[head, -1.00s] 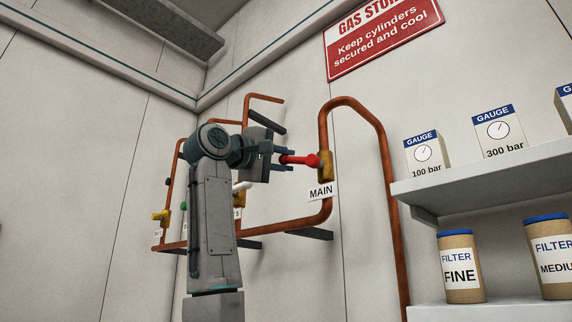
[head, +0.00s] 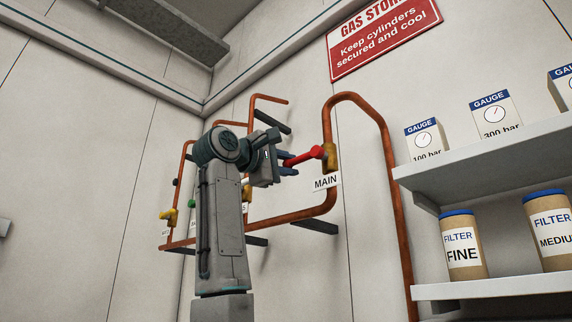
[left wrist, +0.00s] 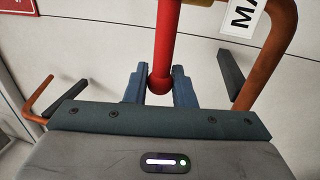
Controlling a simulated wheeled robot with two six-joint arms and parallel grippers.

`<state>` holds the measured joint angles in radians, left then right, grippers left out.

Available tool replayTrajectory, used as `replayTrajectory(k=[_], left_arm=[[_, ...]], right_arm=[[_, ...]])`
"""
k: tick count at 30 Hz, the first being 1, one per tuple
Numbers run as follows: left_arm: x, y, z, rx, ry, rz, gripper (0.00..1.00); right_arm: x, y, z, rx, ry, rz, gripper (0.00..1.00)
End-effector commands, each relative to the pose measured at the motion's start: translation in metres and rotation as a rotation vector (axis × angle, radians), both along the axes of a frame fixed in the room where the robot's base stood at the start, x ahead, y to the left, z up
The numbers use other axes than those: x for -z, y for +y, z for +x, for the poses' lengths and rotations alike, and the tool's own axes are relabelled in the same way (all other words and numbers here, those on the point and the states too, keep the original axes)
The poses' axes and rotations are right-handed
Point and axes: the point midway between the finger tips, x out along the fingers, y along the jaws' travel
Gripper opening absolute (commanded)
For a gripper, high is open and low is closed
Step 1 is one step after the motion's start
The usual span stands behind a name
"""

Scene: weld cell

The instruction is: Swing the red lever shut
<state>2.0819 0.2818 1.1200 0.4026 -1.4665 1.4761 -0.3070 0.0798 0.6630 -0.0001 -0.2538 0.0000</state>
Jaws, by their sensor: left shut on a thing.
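The red lever (head: 308,155) sticks out to the left from the yellow valve body (head: 330,156) on the copper pipe above the MAIN label (head: 326,182). Its free end sits slightly lower than its pivot. My left gripper (head: 286,163) is shut on the lever's free end. In the left wrist view the lever (left wrist: 166,45) runs down from the top, its rounded end between the two blue-grey fingers of my gripper (left wrist: 159,86). The valve body is mostly out of that view. My right gripper is not in view.
Copper pipes (head: 398,240) run along the wall around the valve. A smaller yellow valve (head: 170,215) is at the left, and my arm partly hides other valves. Shelves (head: 480,165) with gauge boxes and filter cans stand at the right.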

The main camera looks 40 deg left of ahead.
Motion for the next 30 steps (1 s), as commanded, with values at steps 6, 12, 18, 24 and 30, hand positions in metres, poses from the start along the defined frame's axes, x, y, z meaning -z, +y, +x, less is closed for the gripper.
replayTrajectory(k=[6,12,18,24,30], left_arm=[[0.001,-0.001,0.001,0.002,0.003,0.000,0.33],[0.000,-0.001,0.001,0.001,0.002,0.000,0.33],[0.004,0.001,-0.010,0.000,0.000,0.001,0.33],[0.015,0.006,-0.048,0.000,-0.003,0.001,0.33],[0.019,0.010,-0.077,0.001,0.000,0.001,0.33]], right_arm=[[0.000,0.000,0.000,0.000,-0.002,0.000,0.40],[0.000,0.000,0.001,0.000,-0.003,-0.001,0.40],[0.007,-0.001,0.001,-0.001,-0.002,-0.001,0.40],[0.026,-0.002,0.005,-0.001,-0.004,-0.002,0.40],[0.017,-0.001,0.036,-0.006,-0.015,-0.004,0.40]])
